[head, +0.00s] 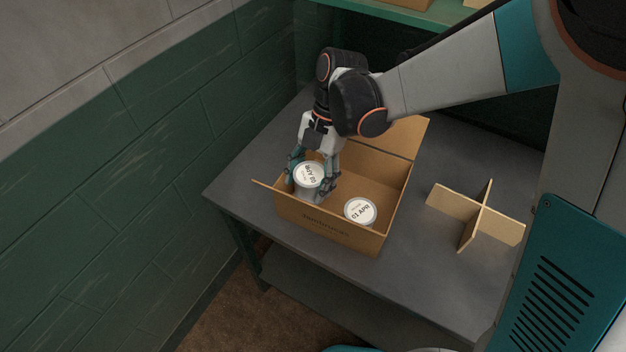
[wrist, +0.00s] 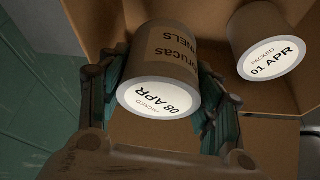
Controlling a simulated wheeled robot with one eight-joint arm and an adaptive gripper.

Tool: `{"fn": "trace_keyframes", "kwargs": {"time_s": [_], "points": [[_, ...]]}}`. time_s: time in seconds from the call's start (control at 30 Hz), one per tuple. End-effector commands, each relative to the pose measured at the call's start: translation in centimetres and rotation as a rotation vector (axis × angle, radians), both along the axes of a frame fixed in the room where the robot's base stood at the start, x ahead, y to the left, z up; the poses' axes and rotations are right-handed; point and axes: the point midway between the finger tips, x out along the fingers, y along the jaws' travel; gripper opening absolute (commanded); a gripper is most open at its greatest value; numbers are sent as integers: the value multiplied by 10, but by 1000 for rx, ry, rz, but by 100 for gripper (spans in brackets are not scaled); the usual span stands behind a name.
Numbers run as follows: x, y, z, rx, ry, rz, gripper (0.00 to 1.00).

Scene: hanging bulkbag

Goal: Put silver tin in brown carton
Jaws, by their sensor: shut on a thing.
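My gripper (head: 309,178) points down at the left end of the open brown carton (head: 325,225) and is shut on a silver tin (head: 308,174). The tin is upright, with a white lid marked 08 APR. In the wrist view the held tin (wrist: 160,75) shows a brown label, with a finger on each side. In the head view its lower part is hidden behind the carton's near wall and left flap, and I cannot tell whether it touches the carton floor. A second tin (head: 360,211), marked 01 APR, stands in the carton's right part, apart from the held one.
The carton stands on a dark grey table (head: 245,190), its flaps open. A cardboard cross divider (head: 475,213) stands on the table to the right. A green brick wall (head: 150,170) is close on the left. A green shelf (head: 390,12) is behind.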

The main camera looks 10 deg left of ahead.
Motion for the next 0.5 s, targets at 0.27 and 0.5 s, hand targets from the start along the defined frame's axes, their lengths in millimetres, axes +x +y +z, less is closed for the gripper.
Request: {"fn": "trace_keyframes", "kwargs": {"time_s": [0.27,0.5], "points": [[0,0,-23,0,0,0,25],[1,0,-56,0,0,0,25]]}}
